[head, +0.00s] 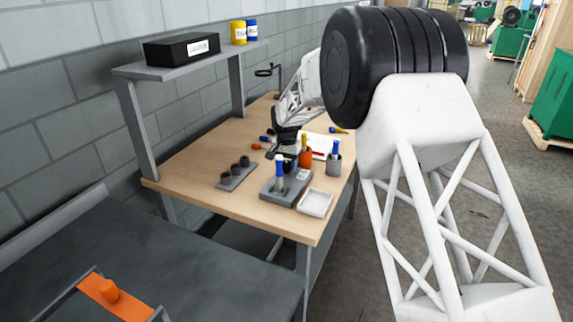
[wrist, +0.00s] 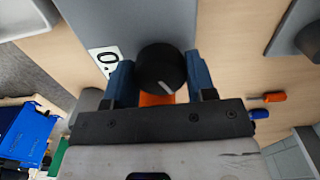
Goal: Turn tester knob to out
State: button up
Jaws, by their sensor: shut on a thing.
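The tester is a grey box (head: 275,196) near the front of the wooden bench, with a white label on top. In the wrist view its grey face (wrist: 140,22) fills the upper middle, with a white label (wrist: 105,60) bearing dark print beside the knob. The round black knob (wrist: 161,68) has a pale pointer line slanting to the lower right. My gripper (wrist: 160,80) has its two blue fingers on either side of the knob, shut on it. In the head view my gripper (head: 286,150) reaches down behind the tester; the knob is hard to make out there.
An orange holder (head: 305,157) and grey cup (head: 334,164) with handled tools stand close behind.

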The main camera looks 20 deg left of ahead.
aim_at(286, 163)
jog(key=shift+n, duration=0.3)
jog(key=o, duration=0.9)
jog(key=shift+r, duration=0.15)
jog(key=shift+r, duration=3.8)
